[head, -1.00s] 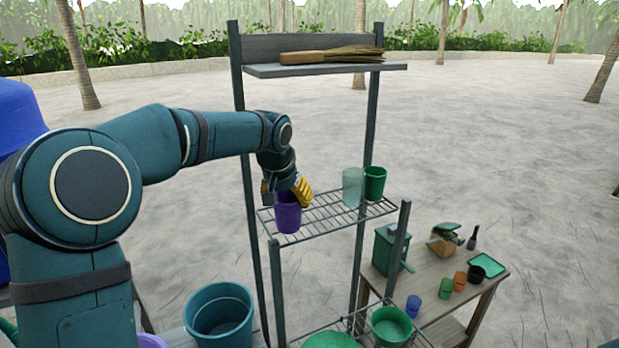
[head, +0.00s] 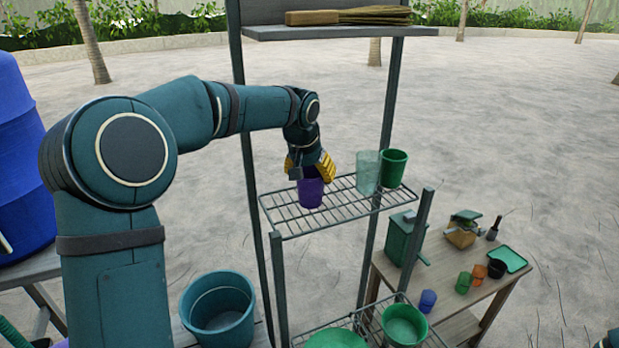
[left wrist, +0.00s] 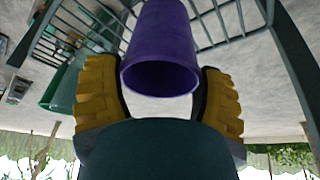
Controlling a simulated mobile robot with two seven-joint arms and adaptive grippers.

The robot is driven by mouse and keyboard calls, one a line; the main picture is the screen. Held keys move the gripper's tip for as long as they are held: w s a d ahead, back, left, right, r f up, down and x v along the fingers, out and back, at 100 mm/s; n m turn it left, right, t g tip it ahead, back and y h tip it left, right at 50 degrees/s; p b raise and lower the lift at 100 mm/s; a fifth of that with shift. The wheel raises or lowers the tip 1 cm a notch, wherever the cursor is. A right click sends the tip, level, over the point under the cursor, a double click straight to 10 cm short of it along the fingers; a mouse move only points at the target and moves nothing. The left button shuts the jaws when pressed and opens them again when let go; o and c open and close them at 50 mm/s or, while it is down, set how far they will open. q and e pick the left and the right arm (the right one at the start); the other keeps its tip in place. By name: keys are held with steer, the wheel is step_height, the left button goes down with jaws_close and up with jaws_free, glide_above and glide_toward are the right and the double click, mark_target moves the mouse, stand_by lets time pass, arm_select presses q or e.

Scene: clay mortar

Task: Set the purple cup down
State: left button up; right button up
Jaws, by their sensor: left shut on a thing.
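The purple cup (head: 311,193) is upright at the wire shelf (head: 290,224) of the rack, near its left part; I cannot tell whether its base touches the wires. My left gripper (head: 311,176) is shut on the cup near its rim, coming from above. In the left wrist view the purple cup (left wrist: 160,50) sits between the yellow finger pads of the left gripper (left wrist: 160,100), its open rim facing the camera. My right gripper is not in view.
A clear cup (head: 367,172) and a green cup (head: 392,168) stand on the right part of the same shelf. Rack posts stand around the shelf. A wooden table (head: 460,300) with small cups is at right.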

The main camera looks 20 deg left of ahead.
arm_select(q)
steer(key=shift+s+r, duration=0.15)
steer(key=shift+w+d+f, duration=0.1)
steer(key=shift+w+f, duration=0.1)
steer(key=shift+f, duration=0.05)
steer(key=o, duration=1.1)
steer(key=shift+o, duration=0.2)
steer(key=shift+s+r, duration=0.1)
steer(key=v, duration=0.7)
steer(key=shift+s+r+p, duration=0.1)
steer(key=shift+r+p, duration=0.2)
steer(key=shift+r, duration=0.05)
steer(key=shift+f, duration=0.1)
